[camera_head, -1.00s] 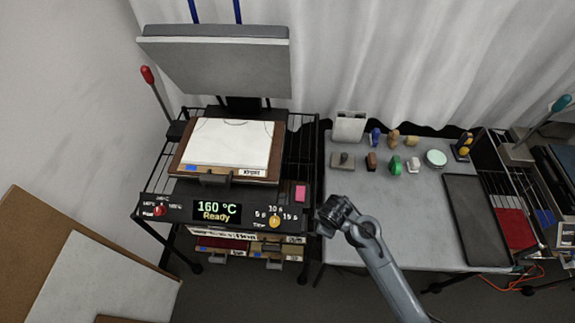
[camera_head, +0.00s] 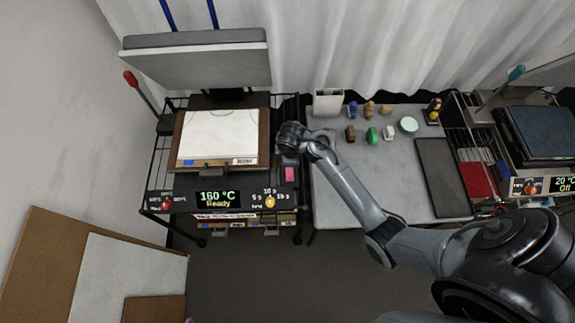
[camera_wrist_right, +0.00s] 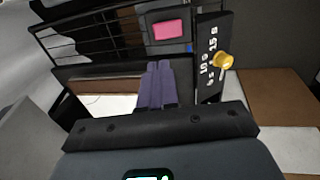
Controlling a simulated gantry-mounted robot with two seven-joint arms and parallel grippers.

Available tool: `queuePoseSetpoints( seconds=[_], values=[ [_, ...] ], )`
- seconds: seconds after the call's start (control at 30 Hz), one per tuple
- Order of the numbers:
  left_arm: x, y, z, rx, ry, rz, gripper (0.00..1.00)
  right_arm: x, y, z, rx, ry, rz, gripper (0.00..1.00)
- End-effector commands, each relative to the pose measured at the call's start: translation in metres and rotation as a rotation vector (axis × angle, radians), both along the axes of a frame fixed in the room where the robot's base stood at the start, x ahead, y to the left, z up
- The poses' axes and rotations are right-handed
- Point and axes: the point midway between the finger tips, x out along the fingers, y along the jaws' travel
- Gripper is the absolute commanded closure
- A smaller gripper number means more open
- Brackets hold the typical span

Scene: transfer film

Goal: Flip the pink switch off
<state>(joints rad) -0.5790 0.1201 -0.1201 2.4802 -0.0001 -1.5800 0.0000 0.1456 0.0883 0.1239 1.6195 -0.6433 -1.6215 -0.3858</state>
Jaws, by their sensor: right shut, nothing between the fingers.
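The pink switch (camera_head: 290,173) is a small flat block at the right end of the press's black front panel. In the right wrist view the pink switch (camera_wrist_right: 168,29) lies just beyond the fingertips. My right gripper (camera_head: 289,153) is above the press's right side, right behind the switch in the head view. Its purple fingers (camera_wrist_right: 158,64) are together and empty in the right wrist view. I cannot tell whether they touch anything. The display (camera_head: 217,198) reads 160 °C, Ready. My left gripper is not in view.
The press has a raised upper plate (camera_head: 197,62), a red-tipped lever (camera_head: 130,78), a red knob (camera_head: 166,205) and a yellow knob (camera_head: 270,201). A grey table (camera_head: 340,190) with stamps stands to the right. A second press (camera_head: 545,130) is at far right.

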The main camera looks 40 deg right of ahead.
Motion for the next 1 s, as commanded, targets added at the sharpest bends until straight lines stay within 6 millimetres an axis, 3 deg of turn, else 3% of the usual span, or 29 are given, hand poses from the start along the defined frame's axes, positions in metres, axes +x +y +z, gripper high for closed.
queuePoseSetpoints(
  seconds=[0.27,0.47,1.0],
  values=[
    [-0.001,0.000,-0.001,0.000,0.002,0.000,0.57,0.000,0.000,-0.001,0.000,0.000,0.000,1.00],
    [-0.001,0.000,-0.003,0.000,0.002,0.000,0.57,0.002,-0.002,-0.015,-0.002,0.001,0.001,1.00],
    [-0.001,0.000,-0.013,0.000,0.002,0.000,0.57,0.016,-0.013,-0.105,-0.002,0.001,0.000,1.00]
  ],
)
